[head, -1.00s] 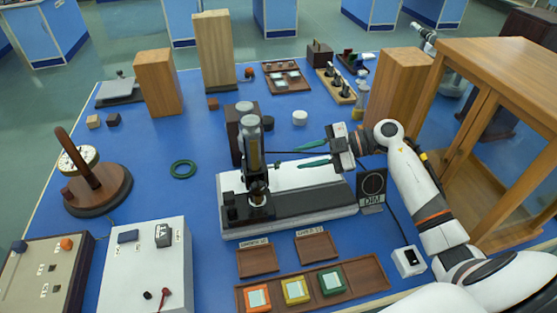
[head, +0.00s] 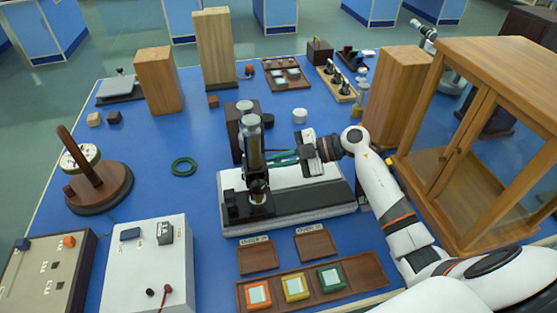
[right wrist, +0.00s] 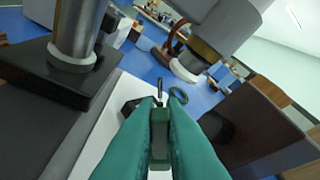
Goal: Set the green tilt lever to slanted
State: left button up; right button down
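The green tilt lever (right wrist: 159,140) is a dark green block in the right wrist view, between the two teal fingers of my right gripper (right wrist: 162,106). The fingers lie close along both its sides and look shut on it. That instrument stands on a black and white base (head: 310,206). In the head view the lever is hard to tell from the fingers, and its tilt cannot be read. My left gripper is not in view.
A wood and glass cabinet (head: 497,80) and a wooden block (head: 397,88) stand right of my arm. A tray of coloured blocks (head: 357,275) lies in front. A green ring (head: 183,167) lies left, with clear blue table around it.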

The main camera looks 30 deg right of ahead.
jog(key=shift+s+a+f+n+t, duration=0.1)
jog(key=shift+s+f+n+t, duration=0.2)
jog(key=shift+n+t, duration=0.4)
jog(key=c, duration=1.5)
grip_release()
jog(key=shift+s+d+r, duration=0.25)
jog(key=shift+d, duration=0.25)
jog(key=p+v, duration=0.3)
jog(key=v, duration=0.6)
jog(key=shift+s+d+r+p, duration=0.1)
jog(key=shift+d+p, duration=0.1)
jog(key=shift+p, duration=0.1)
jog(key=shift+s+d+r, duration=0.1)
jog(key=shift+s+d, duration=0.25)
jog(key=shift+d, duration=0.25)
jog(key=shift+s, duration=0.1)
